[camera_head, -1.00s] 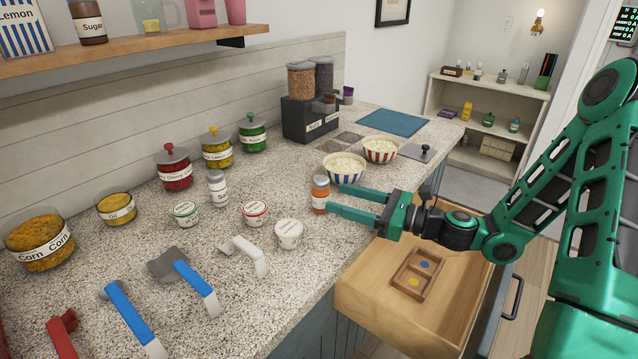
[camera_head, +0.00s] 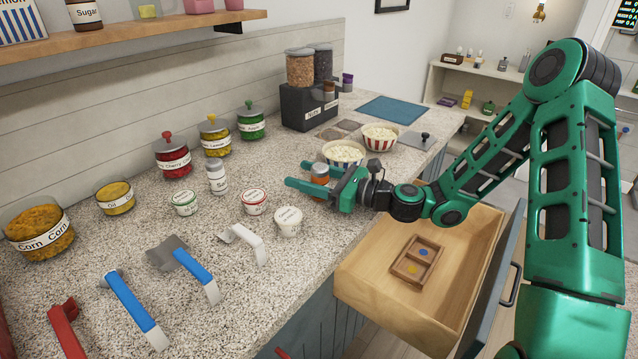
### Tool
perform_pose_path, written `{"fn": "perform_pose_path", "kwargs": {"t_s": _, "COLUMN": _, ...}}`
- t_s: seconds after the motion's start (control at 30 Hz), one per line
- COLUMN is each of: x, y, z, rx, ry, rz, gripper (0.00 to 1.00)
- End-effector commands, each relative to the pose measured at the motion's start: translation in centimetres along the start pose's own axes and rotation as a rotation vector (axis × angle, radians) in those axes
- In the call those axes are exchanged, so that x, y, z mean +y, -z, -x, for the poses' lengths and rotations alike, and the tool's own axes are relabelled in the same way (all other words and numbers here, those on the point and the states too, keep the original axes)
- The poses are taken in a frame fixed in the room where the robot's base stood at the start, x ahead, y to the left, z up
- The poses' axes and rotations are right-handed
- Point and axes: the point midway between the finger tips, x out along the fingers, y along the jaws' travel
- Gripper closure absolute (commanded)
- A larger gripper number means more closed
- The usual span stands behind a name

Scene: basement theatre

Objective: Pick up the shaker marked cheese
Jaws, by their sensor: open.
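The near finger hides part of the shaker's body. I cannot tell whether either finger touches it. A white shaker with a grey top (camera_head: 217,178) stands farther left, its label seeming to read "Salt".
Small labelled tubs (camera_head: 288,221) and scoops (camera_head: 190,268) lie to the left. Lidded jars (camera_head: 173,158) line the wall. An open drawer (camera_head: 455,290) holding a wooden tray juts out below my arm.

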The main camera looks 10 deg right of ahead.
Motion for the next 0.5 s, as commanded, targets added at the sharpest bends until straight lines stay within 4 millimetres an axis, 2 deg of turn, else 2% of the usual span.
{"fn": "perform_pose_path", "kwargs": {"t_s": 0.2, "x": -0.01, "y": 0.00, "z": -0.10, "rx": 0.000, "ry": 0.000, "rz": 0.000, "gripper": 0.45}}
{"fn": "perform_pose_path", "kwargs": {"t_s": 0.23, "x": -0.01, "y": -0.01, "z": -0.10, "rx": 0.000, "ry": 0.000, "rz": 0.000, "gripper": 0.47}}
{"fn": "perform_pose_path", "kwargs": {"t_s": 0.4, "x": -0.01, "y": 0.00, "z": -0.08, "rx": 0.000, "ry": 0.000, "rz": 0.000, "gripper": 0.88}}
{"fn": "perform_pose_path", "kwargs": {"t_s": 0.43, "x": -0.01, "y": 0.00, "z": -0.08, "rx": 0.000, "ry": 0.000, "rz": 0.000, "gripper": 0.91}}
{"fn": "perform_pose_path", "kwargs": {"t_s": 0.5, "x": -0.01, "y": -0.02, "z": -0.08, "rx": 0.000, "ry": 0.000, "rz": 0.000, "gripper": 0.91}}
